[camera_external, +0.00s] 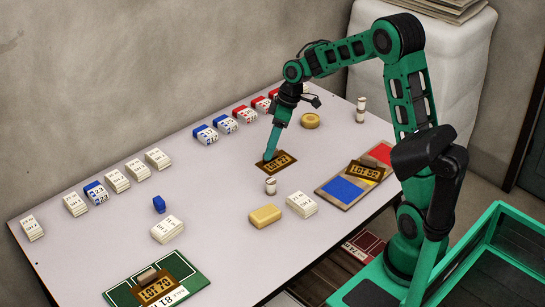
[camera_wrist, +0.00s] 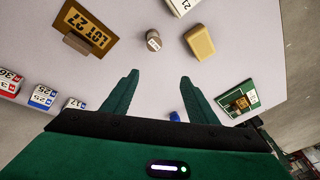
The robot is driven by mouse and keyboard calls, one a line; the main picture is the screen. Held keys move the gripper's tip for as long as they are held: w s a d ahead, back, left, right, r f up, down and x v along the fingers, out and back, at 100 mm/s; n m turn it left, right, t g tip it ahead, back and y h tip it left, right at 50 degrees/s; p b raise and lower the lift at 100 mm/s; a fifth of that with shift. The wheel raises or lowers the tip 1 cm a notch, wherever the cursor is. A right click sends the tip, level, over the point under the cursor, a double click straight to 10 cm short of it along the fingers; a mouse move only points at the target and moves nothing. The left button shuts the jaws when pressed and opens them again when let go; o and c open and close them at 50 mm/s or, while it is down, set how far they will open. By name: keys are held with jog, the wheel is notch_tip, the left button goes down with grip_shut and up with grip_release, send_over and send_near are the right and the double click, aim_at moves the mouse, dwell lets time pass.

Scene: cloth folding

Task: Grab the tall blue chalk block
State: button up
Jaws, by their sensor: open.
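The small blue chalk block (camera_external: 159,204) stands alone on the grey-white table, left of centre in the external view. In the wrist view the blue block (camera_wrist: 174,117) is a small patch seen between my two fingers, low and close to the right finger, well beyond it. My gripper (camera_wrist: 159,77) is open with nothing between its fingers. In the external view my gripper (camera_external: 270,157) points down over the brown LOT 27 plaque (camera_external: 281,166), to the right of the blue block and apart from it.
A white card stack (camera_external: 167,229) sits just in front of the blue block. Several stacks line the back. A green board (camera_external: 195,283) lies at the front.

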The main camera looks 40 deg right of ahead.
jog(key=w+a+f+n+y, duration=0.45)
jog(key=w+a+f, duration=0.25)
jog(key=w+a, duration=0.4)
jog(key=n+y, duration=0.5)
send_near(159, 204)
jog(key=shift+w+d+f, duration=0.9)
jog(key=shift+w, duration=0.05)
jog(key=shift+y, duration=0.25)
jog(key=x, duration=0.4)
jog(key=shift+a+f, duration=0.15)
jog(key=shift+a, duration=0.25)
jog(key=shift+x, duration=2.95)
jog(key=shift+w+d+f, duration=0.1)
jog(key=shift+f, duration=0.05)
jog(key=shift+c, duration=0.3)
jog(key=c, duration=1.1)
